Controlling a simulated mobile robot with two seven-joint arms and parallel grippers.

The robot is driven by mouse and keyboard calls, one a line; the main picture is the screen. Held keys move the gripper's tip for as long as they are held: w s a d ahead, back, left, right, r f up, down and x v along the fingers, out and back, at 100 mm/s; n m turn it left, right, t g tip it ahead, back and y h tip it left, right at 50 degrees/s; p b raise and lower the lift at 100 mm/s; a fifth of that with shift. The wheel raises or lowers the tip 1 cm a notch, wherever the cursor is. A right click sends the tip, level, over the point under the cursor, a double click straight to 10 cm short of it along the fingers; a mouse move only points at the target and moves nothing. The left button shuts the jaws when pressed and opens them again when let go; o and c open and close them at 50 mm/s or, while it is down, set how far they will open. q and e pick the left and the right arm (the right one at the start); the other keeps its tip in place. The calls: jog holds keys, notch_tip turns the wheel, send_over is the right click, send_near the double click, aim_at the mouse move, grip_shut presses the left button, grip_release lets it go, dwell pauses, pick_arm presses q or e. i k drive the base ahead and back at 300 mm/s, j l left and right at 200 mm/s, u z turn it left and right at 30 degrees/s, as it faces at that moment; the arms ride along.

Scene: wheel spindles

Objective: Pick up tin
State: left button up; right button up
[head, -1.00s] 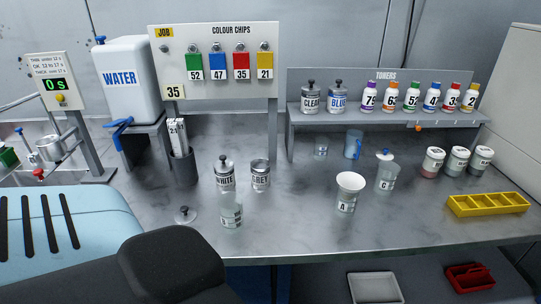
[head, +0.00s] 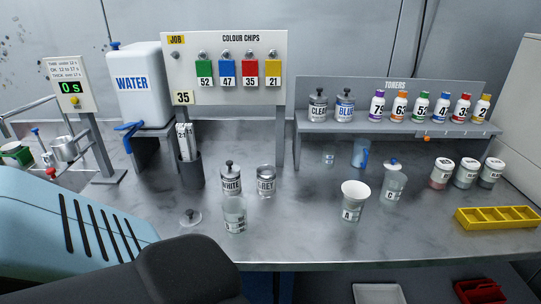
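Several labelled tins with metal or white bodies are in the head view. The WHITE tin (head: 231,183), with a black knob on top, stands on the grey counter behind a clear cup (head: 235,219) that slightly overlaps it. The GREY tin (head: 266,183) stands just to its right and shows no knob. The CLEAR tin (head: 318,112) and BLUE tin (head: 344,110), both with dark knobs, stand on the raised shelf at the back. Light blue and black parts of my arm fill the lower left. Neither of my grippers is in view.
A clear lid (head: 190,217) lies left of the cup. A dark holder (head: 190,171) with strips stands behind. The counter between GREY and cup A is clear.

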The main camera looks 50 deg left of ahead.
aim_at(265, 174)
jog(key=i+l, duration=0.1)
jog(key=l, duration=0.15)
jog(key=i+l, duration=0.1)
jog(key=l, duration=0.15)
jog(key=u, duration=1.1)
